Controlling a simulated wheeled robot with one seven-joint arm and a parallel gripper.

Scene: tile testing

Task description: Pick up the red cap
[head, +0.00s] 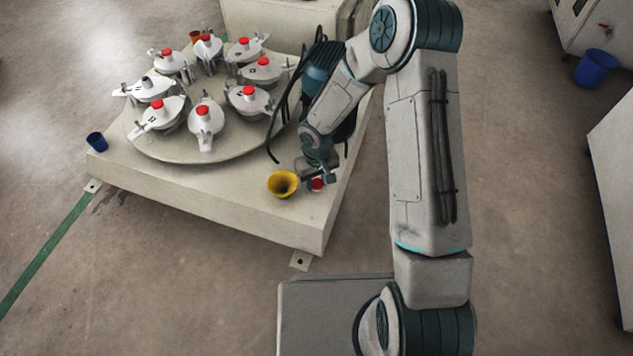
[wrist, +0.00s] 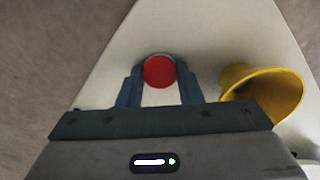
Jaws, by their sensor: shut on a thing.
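The red cap (wrist: 160,72) is a round red disc with a pale rim. In the wrist view it sits between the tips of the two blue fingers of my gripper (wrist: 161,85). My gripper (head: 318,180) is shut on it. In the head view the red cap (head: 317,185) shows at the near right corner of the pale platform (head: 230,208), just right of a yellow funnel. I cannot tell whether the cap touches the platform surface.
The yellow funnel (head: 283,183) stands close beside my gripper. A round turntable (head: 170,150) holds several white units, most with red caps on top. A small blue cup (head: 97,141) stands at the platform's left corner. A blue bin (head: 596,67) is on the floor at right.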

